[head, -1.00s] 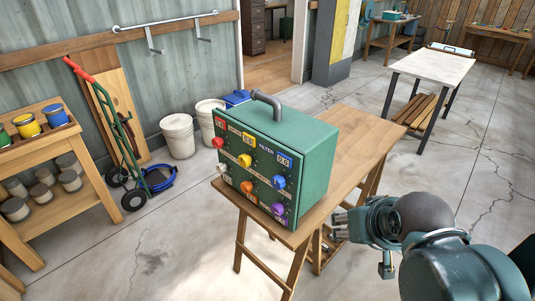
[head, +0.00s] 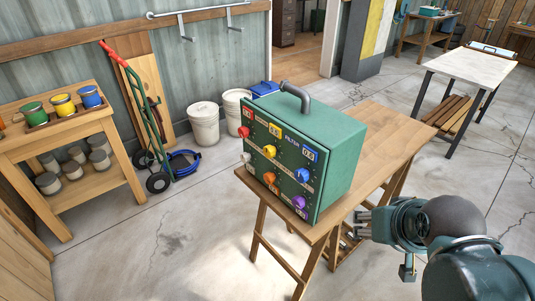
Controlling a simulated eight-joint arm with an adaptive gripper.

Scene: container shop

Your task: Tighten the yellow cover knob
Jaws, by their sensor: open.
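A green box (head: 337,146) with a dark pipe on top stands on a wooden trestle table. Its front panel carries several coloured knobs. The yellow knob (head: 269,151) is in the middle of the left part of the panel, below a yellow label. My gripper (head: 366,221) is at the lower right, beside the table and right of the panel, with its fingers pointing left. It is apart from the box and the yellow knob. Its fingers are small in the picture, and nothing shows between them.
Around the yellow knob sit a red knob (head: 243,132), an orange knob (head: 269,178), a blue knob (head: 302,175) and a purple knob (head: 299,202). The wooden table (head: 385,135) has bare room behind the box. The floor in front of the panel is clear.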

